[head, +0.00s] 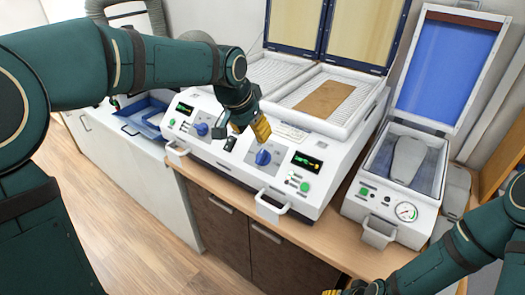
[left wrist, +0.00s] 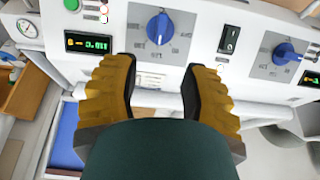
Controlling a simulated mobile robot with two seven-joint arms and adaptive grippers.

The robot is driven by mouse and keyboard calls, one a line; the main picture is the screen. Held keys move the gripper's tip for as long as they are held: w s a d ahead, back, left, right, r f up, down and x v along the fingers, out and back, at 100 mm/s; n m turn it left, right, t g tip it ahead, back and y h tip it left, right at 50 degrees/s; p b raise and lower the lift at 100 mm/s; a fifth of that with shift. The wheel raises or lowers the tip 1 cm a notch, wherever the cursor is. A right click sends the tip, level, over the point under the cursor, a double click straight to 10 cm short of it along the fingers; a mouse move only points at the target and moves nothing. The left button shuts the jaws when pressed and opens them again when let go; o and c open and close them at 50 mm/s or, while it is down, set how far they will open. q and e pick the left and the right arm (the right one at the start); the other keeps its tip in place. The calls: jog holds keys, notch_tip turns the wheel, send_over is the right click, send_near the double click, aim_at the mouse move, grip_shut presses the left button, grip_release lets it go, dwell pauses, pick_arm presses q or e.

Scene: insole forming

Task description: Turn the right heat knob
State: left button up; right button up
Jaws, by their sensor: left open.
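The right heat knob (head: 263,157) is a blue dial on the front panel of the white double heating machine (head: 330,160). In the left wrist view the knob (left wrist: 160,27) lies just beyond the gap between my fingertips, on a grey scale plate. My left gripper (head: 246,138) is open and empty, above and close to the right knob, and its yellow-padded fingers (left wrist: 158,75) look apart from it. The left heat knob (head: 202,129) is also blue, and it shows in the left wrist view (left wrist: 287,52). My right gripper (head: 344,290) is mostly cut off at the bottom edge.
A green-lit display (head: 306,162) and a green button (head: 305,187) sit right of the knob. A black rocker switch (head: 230,143) is left of it. A handle (head: 271,205) sticks out below. A smaller machine with a gauge (head: 406,211) stands at right.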

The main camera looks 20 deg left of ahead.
aim_at(261, 153)
pick_arm(q)
jog(key=x, duration=1)
jog(key=shift+w+f, duration=0.15)
jog(key=shift+f, duration=0.2)
jog(key=shift+o, duration=0.3)
grip_shut()
